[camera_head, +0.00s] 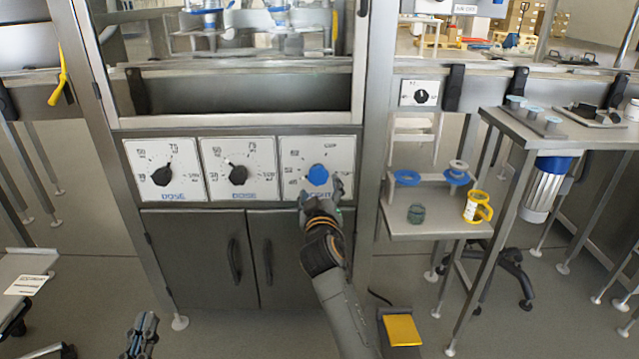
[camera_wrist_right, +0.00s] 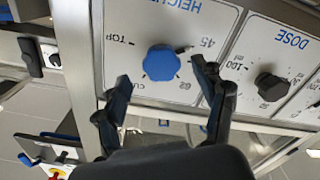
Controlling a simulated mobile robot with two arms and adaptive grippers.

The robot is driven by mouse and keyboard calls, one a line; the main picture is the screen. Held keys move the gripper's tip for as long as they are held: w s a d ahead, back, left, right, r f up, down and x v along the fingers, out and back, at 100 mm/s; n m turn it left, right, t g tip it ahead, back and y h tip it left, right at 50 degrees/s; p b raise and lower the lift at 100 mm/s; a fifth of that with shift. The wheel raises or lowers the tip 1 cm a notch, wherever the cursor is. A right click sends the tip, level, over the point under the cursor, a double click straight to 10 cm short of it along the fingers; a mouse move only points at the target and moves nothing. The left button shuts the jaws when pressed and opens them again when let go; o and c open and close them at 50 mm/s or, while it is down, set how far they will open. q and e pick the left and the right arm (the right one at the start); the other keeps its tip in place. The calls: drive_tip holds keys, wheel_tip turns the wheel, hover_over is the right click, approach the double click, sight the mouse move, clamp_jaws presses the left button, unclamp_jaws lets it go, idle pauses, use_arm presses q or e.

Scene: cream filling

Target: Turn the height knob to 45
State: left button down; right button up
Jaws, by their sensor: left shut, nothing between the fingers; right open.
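The blue height knob (camera_head: 318,174) sits on the right-hand white dial panel (camera_head: 292,160) of the machine front. In the right wrist view, upside down, the knob (camera_wrist_right: 161,63) has a pale mark at its edge on the side towards the printed 45 (camera_wrist_right: 207,43). My right gripper (camera_head: 320,190) is in front of this panel, partly covering its lower part and label. In the wrist view its two fingers (camera_wrist_right: 160,72) are open, one on each side of the knob, with visible gaps. My left gripper (camera_head: 143,328) is shut and empty, low at the front left.
Two dose panels with black knobs (camera_head: 162,175) (camera_head: 238,175) are left of the height panel. Cabinet doors with dark handles (camera_head: 233,262) are below. A side shelf (camera_head: 440,227) to the right holds a yellow mug (camera_head: 477,208) and blue rings.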

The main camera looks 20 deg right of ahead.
drive_tip(key=shift+v, duration=1.15)
